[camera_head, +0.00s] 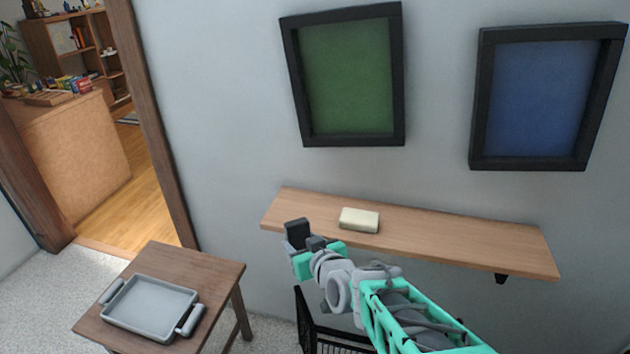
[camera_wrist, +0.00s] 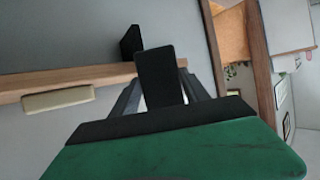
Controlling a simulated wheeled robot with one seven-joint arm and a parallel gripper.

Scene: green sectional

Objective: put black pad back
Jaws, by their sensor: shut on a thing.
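The black pad (camera_head: 297,232) is in my gripper (camera_head: 312,245), which is shut on it. In the head view the pad stands roughly upright and overlaps the left end of the wooden shelf (camera_head: 460,240). In the wrist view the black pad (camera_wrist: 160,76) shows between the fingers, in front of the shelf (camera_wrist: 65,80). I cannot tell whether the pad touches the shelf. My fingers and wrist hide part of the shelf's front edge.
A cream block (camera_head: 359,220) lies on the shelf, right of my gripper; the shelf's right part is clear. A small wooden table (camera_head: 215,268) with a grey tray (camera_head: 150,306) stands at lower left. A black wire basket (camera_head: 335,338) sits below. Two framed panels hang above.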

